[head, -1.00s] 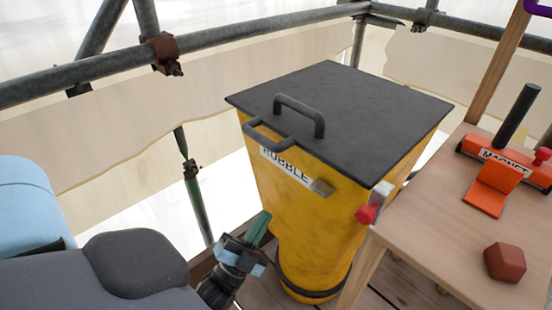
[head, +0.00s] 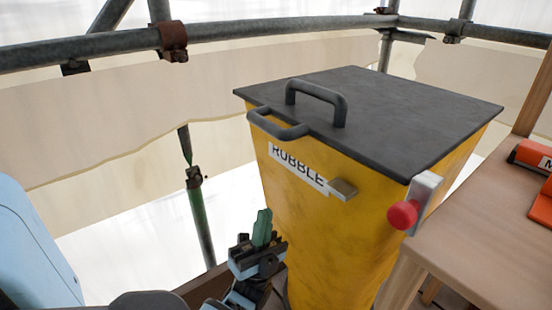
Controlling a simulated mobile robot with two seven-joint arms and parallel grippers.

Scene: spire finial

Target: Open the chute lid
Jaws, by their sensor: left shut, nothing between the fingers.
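The yellow rubble chute (head: 330,220) stands in the middle of the head view, with a "RUBBLE" label on its front. Its dark grey lid (head: 400,112) lies flat and closed on top. A black handle (head: 318,98) stands up from the lid, and a second grey handle (head: 278,127) sticks out at the front edge. A red knob (head: 403,215) on a metal plate is at the chute's right front corner. My left gripper (head: 262,228) is shut and empty, low in front of the chute and below the handles. My right gripper is out of view.
A wooden table (head: 485,235) stands close on the right, with an orange item (head: 535,156) at its far edge. Scaffold tubes (head: 250,37) run behind the chute. A small metal block (head: 342,189) juts from the chute's front. Space left of the chute is open.

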